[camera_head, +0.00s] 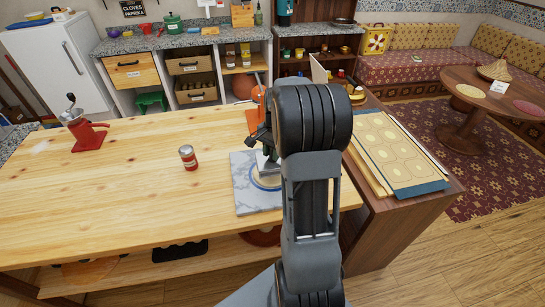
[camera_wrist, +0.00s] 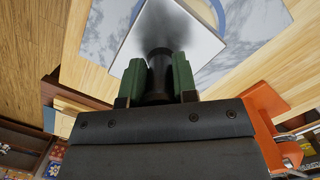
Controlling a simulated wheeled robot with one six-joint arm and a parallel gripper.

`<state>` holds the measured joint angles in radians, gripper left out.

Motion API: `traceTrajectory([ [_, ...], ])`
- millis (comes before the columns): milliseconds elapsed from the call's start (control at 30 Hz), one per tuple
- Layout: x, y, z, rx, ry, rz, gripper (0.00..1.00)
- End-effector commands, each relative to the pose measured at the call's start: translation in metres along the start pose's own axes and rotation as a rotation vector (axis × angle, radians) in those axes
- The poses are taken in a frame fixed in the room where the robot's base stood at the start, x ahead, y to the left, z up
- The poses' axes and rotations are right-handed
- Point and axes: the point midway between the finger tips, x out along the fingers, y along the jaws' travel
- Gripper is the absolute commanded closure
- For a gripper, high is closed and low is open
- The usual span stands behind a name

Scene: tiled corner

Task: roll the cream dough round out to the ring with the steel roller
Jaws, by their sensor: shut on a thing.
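The blue ring (camera_head: 257,184) on the board is partly covered.
An orange object (camera_head: 253,121) is behind the board. A dark wooden cabinet with flat patterned sheets (camera_head: 392,150) adjoins at right. The table's left and front are mostly clear.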

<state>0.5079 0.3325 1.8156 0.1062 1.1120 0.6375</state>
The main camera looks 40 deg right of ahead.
Motion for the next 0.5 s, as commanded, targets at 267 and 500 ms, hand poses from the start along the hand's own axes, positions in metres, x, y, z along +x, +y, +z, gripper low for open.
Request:
traceTrajectory([
  [267,-0.022,-0.002,0.004,-0.004,0.001,0.000,0.99],
  [500,-0.038,-0.003,0.008,-0.007,0.002,0.000,0.99],
])
